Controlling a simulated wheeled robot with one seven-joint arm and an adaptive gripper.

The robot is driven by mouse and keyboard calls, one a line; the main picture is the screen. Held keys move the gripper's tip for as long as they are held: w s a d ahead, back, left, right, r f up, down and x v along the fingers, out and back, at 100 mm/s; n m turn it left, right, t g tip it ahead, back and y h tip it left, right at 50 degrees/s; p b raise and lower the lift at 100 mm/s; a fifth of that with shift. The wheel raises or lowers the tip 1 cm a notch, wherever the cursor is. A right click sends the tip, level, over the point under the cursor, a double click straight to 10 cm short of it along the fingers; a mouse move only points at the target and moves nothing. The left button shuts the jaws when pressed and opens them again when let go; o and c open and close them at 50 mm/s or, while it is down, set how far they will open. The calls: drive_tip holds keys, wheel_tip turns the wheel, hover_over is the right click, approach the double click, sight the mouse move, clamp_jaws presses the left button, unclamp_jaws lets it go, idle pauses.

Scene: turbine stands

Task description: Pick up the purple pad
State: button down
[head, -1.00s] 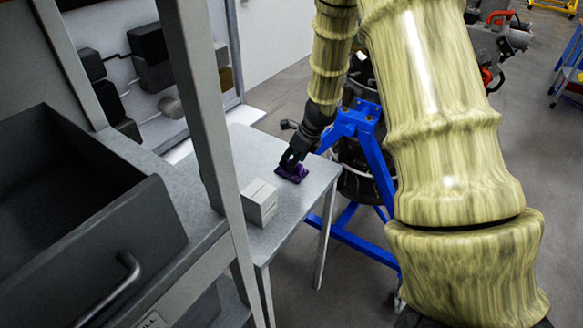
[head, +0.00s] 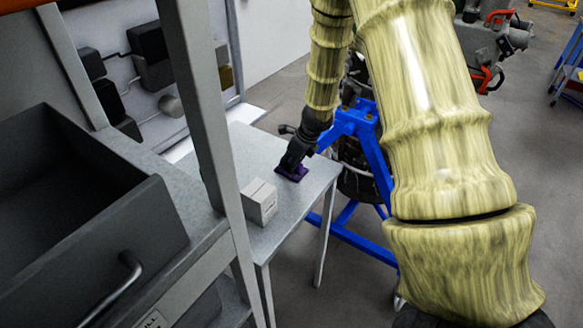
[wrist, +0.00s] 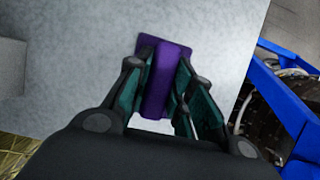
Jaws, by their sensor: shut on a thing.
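The purple pad (head: 291,173) lies on the light grey table (head: 262,150), near its right edge. In the wrist view the pad (wrist: 173,50) has a raised purple middle part between the fingers. My gripper (head: 289,168) points down at the pad, and in the wrist view my gripper (wrist: 160,90) has its fingers on both sides of the raised part, shut on it. The pad still appears to be at the tabletop; any gap beneath it cannot be told.
A white box (head: 260,202) stands on the table in front of the pad. A grey metal post (head: 196,100) and a dark open drawer (head: 85,200) are at the left. A blue stand (head: 365,140) holding a machine is close beyond the table's right side.

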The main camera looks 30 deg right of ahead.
drive_tip(key=shift+w+r+b, duration=0.1)
drive_tip(key=shift+r+b, duration=0.3)
drive_tip(key=shift+r, duration=1)
drive_tip(key=shift+s+r, duration=0.25)
drive_tip(key=shift+r, duration=0.05)
drive_tip(key=s+a+r+b, duration=0.1)
drive_tip(key=s+b, duration=0.5)
drive_tip(key=s, duration=0.9)
drive_tip(key=shift+s+a+r, duration=0.25)
drive_tip(key=shift+a+r, duration=0.05)
drive_tip(key=shift+a, duration=0.4)
